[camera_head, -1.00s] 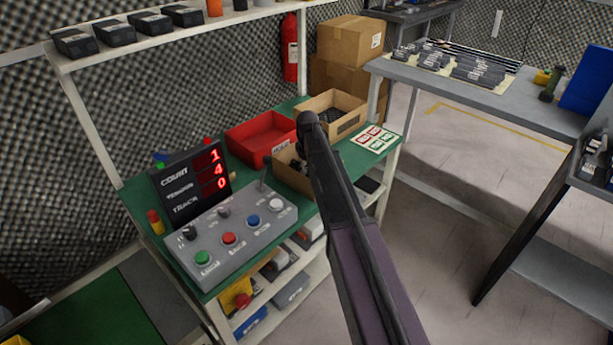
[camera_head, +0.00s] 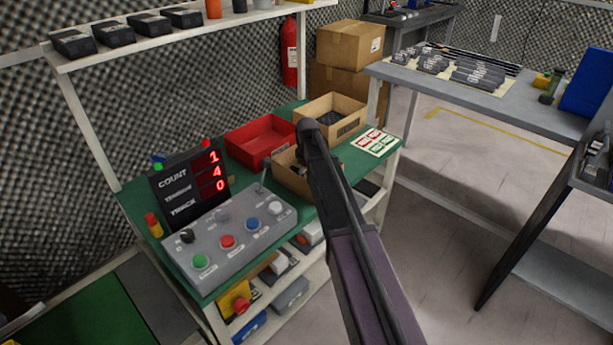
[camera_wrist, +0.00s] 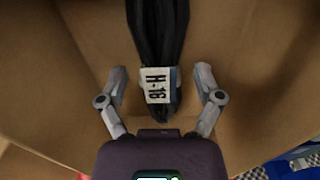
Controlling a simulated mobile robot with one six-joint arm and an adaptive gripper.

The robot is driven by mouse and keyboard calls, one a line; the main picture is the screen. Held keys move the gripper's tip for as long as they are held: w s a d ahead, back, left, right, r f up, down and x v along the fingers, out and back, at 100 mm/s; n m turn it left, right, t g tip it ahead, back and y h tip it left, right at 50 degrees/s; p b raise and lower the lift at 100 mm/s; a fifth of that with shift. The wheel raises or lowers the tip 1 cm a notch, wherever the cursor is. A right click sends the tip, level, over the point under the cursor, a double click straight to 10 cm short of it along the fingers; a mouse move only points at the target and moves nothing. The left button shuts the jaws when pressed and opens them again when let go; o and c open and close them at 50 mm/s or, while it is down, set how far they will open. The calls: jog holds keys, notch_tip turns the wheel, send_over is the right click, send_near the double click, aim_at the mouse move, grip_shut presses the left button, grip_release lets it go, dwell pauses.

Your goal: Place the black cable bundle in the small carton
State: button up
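A black cable bundle (camera_wrist: 155,35) with a white tag marked H-16 lies against brown carton surfaces in the wrist view. My gripper (camera_wrist: 160,80) is open, with one finger on each side of the tagged end and a visible gap on both sides. In the head view, the wrist end of my arm is over the near open carton (camera_head: 296,184), and its fingers are hidden. A second open carton (camera_head: 350,124) stands behind it with dark contents. I cannot tell from the head view which carton holds the tagged bundle.
A red bin (camera_head: 245,150) stands left of the cartons on the green bench. A control panel (camera_head: 228,245) and a count display (camera_head: 186,187) are at the bench's near left. A card with red and green labels (camera_head: 376,142) lies right of the cartons. A shelf (camera_head: 150,48) runs above.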

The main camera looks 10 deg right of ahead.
jog(key=shift+r, duration=0.15)
notch_tip(320, 180, up, 12)
jog(key=p, duration=1.2)
dwell(0.4)
dwell(0.6)
jog(key=s+m, duration=0.7)
jog(key=s, duration=2.2)
jog(key=shift+a, duration=0.2)
